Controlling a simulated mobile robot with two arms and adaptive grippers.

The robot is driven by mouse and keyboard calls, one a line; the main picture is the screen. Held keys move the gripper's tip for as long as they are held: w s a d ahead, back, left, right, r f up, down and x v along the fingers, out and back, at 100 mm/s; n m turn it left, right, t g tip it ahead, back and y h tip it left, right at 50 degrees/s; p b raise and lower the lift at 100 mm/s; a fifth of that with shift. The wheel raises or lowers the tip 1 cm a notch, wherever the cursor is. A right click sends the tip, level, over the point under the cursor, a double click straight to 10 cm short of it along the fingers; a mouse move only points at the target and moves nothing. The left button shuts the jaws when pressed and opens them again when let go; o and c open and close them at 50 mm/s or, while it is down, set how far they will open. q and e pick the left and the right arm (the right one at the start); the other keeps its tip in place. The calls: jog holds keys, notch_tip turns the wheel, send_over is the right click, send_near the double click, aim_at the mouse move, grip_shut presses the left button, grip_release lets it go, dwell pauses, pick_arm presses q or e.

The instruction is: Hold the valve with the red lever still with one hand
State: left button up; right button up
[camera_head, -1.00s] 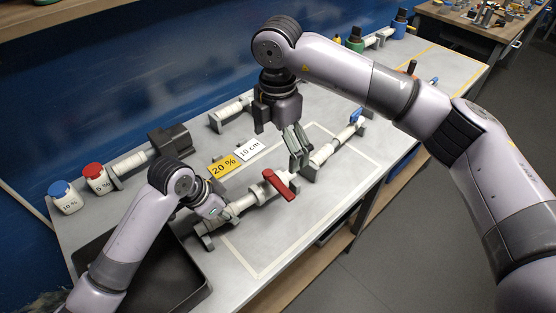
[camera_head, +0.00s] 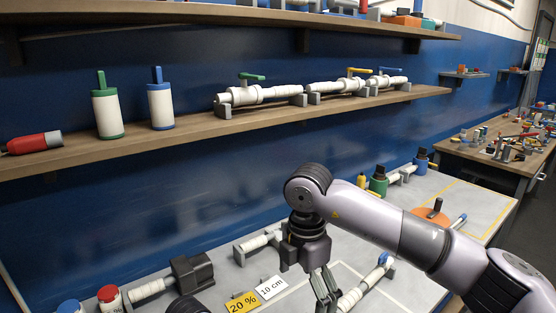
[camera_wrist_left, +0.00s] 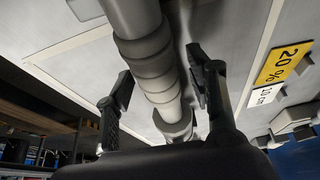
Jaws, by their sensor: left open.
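The red lever is in neither current view. In the left wrist view, a pale ribbed pipe or valve body (camera_wrist_left: 150,62) runs between the two fingers of my left gripper (camera_wrist_left: 160,88). That gripper is open, one finger on each side, with gaps visible. I take this to be the red-lever valve from the earlier head view. In the head view, my right gripper (camera_head: 324,288) points down beside a white pipe with a blue lever (camera_head: 383,259). Its fingers look close together; whether they grip anything is unclear.
A wall shelf (camera_head: 200,133) above holds valves and containers. Another table (camera_head: 495,160) stands at far right.

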pick_arm(q)
jog(key=v, duration=1.2)
